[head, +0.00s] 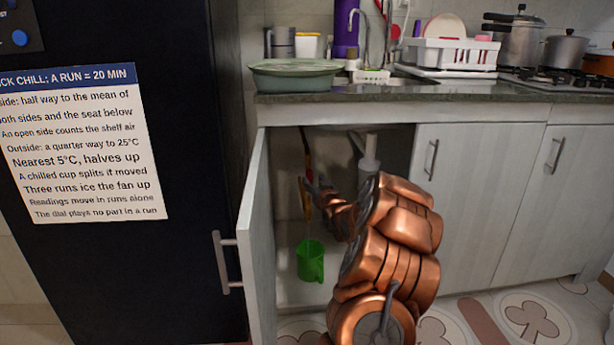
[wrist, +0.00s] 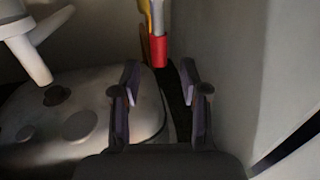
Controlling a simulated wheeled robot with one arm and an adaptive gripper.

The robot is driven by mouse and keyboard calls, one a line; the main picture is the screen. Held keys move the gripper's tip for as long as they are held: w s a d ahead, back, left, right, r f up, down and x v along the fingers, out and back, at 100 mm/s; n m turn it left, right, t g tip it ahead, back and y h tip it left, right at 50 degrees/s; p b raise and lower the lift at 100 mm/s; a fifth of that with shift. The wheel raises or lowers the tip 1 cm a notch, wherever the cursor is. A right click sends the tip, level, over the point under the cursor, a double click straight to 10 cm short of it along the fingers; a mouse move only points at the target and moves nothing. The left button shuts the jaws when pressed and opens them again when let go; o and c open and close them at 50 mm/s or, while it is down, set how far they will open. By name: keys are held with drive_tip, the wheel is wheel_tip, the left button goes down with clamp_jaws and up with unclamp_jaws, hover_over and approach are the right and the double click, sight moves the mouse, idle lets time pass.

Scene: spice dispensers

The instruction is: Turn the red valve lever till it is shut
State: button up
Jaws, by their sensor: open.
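In the wrist view, a red piece (wrist: 158,48) hangs at top centre below a yellow and grey strip. It looks like a handle end, but I cannot tell if it is the valve lever. In the head view, a thin red and yellow strip (head: 306,147) hangs inside the open cabinet under the sink. My gripper (head: 312,187) is inside this cabinet, partly hidden by my copper arm. In the wrist view my gripper (wrist: 158,85) is open. The red piece shows beyond the gap between its fingers, apart from them. The valve body is not clear.
The open cabinet door (head: 257,230) stands left of my arm. A white drain pipe (head: 369,155) hangs right of my gripper. A green mug (head: 310,261) stands on the cabinet floor. In the wrist view, a pale wall (wrist: 225,70) rises close on the right.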

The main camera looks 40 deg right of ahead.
sight(310, 176)
drive_tip(key=b+x, duration=0.1)
drive_tip(key=x, duration=0.3)
drive_tip(key=shift+w+d+f, duration=0.1)
drive_tip(key=shift+w+f, duration=0.05)
drive_tip(key=shift+w+d+b, duration=0.4)
drive_tip(key=shift+w, duration=0.25)
clamp_jaws()
drive_tip(key=shift+r, duration=0.2)
drive_tip(key=shift+a, duration=0.1)
